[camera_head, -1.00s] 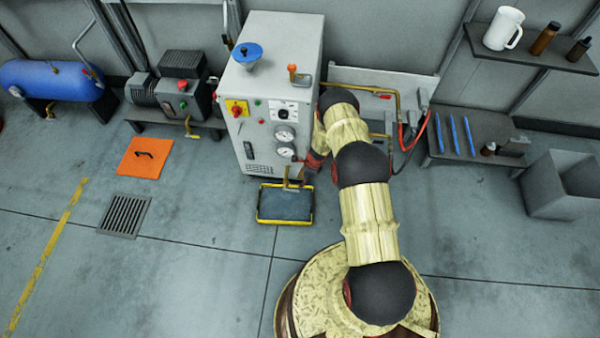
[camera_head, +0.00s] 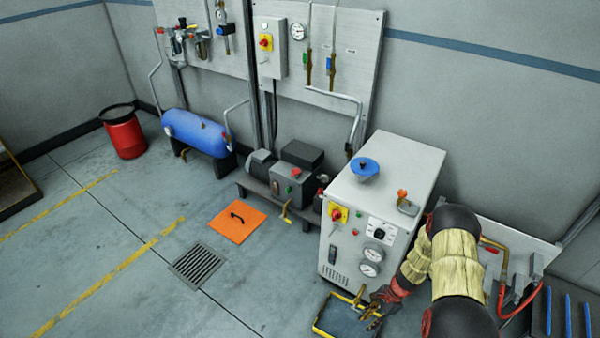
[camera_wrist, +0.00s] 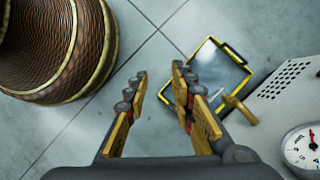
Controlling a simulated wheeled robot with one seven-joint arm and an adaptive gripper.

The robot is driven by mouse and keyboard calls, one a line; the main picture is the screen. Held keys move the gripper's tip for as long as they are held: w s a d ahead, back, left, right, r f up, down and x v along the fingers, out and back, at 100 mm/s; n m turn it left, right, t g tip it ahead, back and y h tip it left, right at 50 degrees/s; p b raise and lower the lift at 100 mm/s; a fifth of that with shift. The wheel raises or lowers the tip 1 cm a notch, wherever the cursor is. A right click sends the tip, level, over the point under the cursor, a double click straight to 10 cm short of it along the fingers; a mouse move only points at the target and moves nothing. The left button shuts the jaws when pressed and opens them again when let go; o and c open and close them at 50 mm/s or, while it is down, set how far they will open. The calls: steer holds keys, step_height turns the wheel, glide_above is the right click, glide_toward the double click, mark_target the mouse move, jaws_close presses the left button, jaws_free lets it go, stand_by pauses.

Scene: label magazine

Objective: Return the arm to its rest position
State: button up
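My gripper (camera_head: 374,298) is at the lower right of the head view, low in front of the grey cabinet (camera_head: 350,205) and close to the yellow-rimmed tray (camera_head: 347,319). In the wrist view my gripper (camera_wrist: 159,74) has its two yellow-and-dark fingers apart with nothing between them, only floor behind. The yellow-rimmed tray (camera_wrist: 208,70) lies beyond the right finger there. My arm is bent and reaches out beside the cabinet's right side.
The cabinet carries a blue funnel (camera_head: 365,170), gauges and a brass spout (camera_wrist: 238,103) over the tray. A red hose (camera_head: 518,303) hangs right of my arm. An orange plate (camera_head: 238,222) and a floor grate (camera_head: 197,264) lie left. Floor at left is mostly clear.

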step_height(320, 180, up, 18)
steer(key=a+n, duration=0.1)
steer(key=n, duration=0.4)
steer(key=s+a+r+n+t+h+p, duration=0.1)
steer(key=s+r, duration=0.6)
steer(key=r, duration=0.9)
steer(key=s+a+r+n+t+h+p, duration=0.2)
steer(key=s+r+n, duration=0.4)
steer(key=r, duration=1.1)
steer(key=s+a+r+n+t+h+p, duration=0.1)
steer(key=s+a+r+n+t, duration=0.2)
steer(key=r, duration=1.4)
steer(key=s+t, duration=0.1)
steer(key=s, duration=0.3)
steer(key=shift+s+a+h+p, duration=0.25)
steer(key=shift+s+h+p, duration=0.05)
steer(key=shift+s, duration=0.05)
